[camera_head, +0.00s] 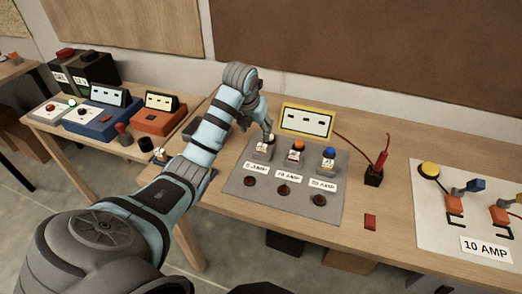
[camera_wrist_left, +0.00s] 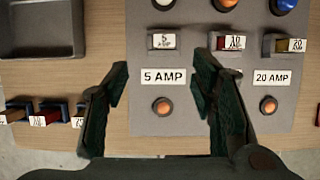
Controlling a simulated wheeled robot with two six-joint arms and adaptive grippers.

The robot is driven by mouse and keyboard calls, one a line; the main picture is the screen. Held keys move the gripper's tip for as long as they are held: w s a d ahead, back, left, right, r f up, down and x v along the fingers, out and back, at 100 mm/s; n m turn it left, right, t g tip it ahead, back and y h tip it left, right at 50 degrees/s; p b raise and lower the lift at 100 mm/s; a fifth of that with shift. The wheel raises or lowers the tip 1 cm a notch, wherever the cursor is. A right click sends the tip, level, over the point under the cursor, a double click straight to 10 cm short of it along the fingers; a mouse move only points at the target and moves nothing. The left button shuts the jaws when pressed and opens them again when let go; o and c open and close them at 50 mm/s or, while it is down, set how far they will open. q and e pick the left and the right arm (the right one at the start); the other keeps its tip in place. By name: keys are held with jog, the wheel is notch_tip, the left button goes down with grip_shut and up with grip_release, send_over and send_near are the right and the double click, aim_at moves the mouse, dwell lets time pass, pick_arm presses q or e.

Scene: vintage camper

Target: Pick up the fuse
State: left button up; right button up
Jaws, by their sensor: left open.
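My left gripper (camera_head: 268,132) reaches over the grey panel (camera_head: 335,217) at its left lamp. In the left wrist view its two fingers (camera_wrist_left: 160,88) are open, with nothing between them. The fingers are either side of the 5 AMP label (camera_wrist_left: 163,76). Just above this label is a small grey holder with a fuse piece marked 5 A (camera_wrist_left: 163,41). To its right are a red fuse piece marked 10 A (camera_wrist_left: 232,42) and one marked 20 A (camera_wrist_left: 296,45). The right finger hides the middle label in the wrist view. My right gripper is not in view.
A yellow-framed display (camera_head: 307,121) stands behind the panel. A dark block with red leads (camera_head: 373,177) and a small red block (camera_head: 370,221) are to its right. A white board marked 10 AMP (camera_head: 440,215) is farther right. Blue and orange devices (camera_head: 158,119) stand on the left table.

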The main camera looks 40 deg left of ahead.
aim_at(262, 145)
pick_arm(q)
jog(key=x, duration=1)
jog(key=shift+w+d+f, duration=0.25)
jog(key=shift+w+f, duration=0.05)
jog(key=shift+f, duration=0.05)
jog(key=c, duration=1)
